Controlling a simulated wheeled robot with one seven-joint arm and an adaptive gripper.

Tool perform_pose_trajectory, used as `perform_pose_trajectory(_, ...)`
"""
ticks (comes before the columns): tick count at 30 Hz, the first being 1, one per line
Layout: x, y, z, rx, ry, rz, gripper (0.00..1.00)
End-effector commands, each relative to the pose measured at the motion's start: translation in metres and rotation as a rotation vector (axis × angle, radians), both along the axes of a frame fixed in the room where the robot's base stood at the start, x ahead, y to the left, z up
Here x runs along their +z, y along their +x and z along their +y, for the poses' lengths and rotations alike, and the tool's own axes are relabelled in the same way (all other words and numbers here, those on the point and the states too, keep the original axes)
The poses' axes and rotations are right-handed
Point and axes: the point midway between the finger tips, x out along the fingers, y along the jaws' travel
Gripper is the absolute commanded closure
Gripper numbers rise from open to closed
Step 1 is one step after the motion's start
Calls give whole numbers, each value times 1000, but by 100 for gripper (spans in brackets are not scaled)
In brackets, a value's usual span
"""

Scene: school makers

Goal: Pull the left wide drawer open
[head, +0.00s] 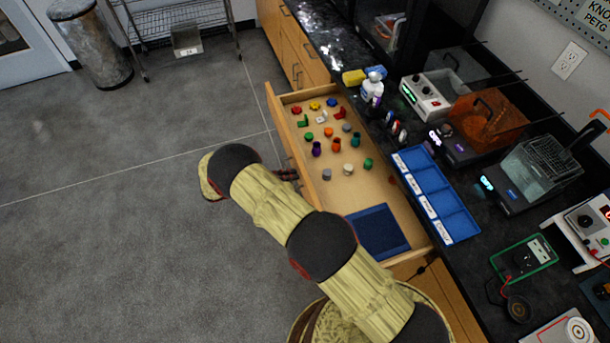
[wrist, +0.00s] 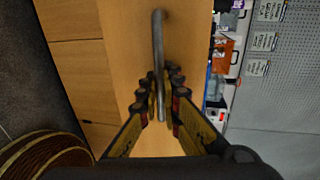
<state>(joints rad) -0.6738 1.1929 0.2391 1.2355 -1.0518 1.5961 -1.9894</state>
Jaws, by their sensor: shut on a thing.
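The wide wooden drawer (head: 345,190) stands pulled out from under the dark counter in the head view. Several small coloured pieces and a dark blue tray (head: 378,232) lie inside it. My gripper (head: 290,175) is at the drawer's outer front, mostly hidden behind my arm there. In the wrist view, the drawer front (wrist: 130,60) fills the upper middle, with a metal bar handle (wrist: 158,60) on it. My gripper (wrist: 160,108) has its two fingers on either side of the handle, shut on it.
The black counter (head: 315,45) carries a blue divided tray (head: 436,195), an orange-covered machine (head: 487,118), a wire-basket device (head: 540,160) and a multimeter (head: 524,257). A metal bin (head: 92,45) and a wire rack (head: 178,20) stand at the back. The grey floor (head: 110,220) left of the drawer is clear.

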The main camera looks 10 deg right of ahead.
Motion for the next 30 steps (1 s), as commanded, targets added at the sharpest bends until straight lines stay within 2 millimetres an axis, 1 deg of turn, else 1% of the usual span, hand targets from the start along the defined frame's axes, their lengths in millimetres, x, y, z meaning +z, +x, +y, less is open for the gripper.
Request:
perform_pose_trajectory(1, -3, -1, 8, 1, 2, 1, 100)
perform_pose_trajectory(3, -3, -2, 16, 1, 1, 0, 100)
perform_pose_trajectory(6, -2, -4, 25, 0, 2, 0, 100)
perform_pose_trajectory(9, -2, -4, 30, -1, 2, 2, 100)
perform_pose_trajectory(23, -1, -5, 34, -1, 1, 1, 100)
perform_pose_trajectory(24, -1, -5, 34, -1, 1, 1, 92)
perform_pose_trajectory(27, 0, -5, 34, -1, 0, 1, 87)
perform_pose_trajectory(30, 0, -5, 34, -1, 0, 1, 87)
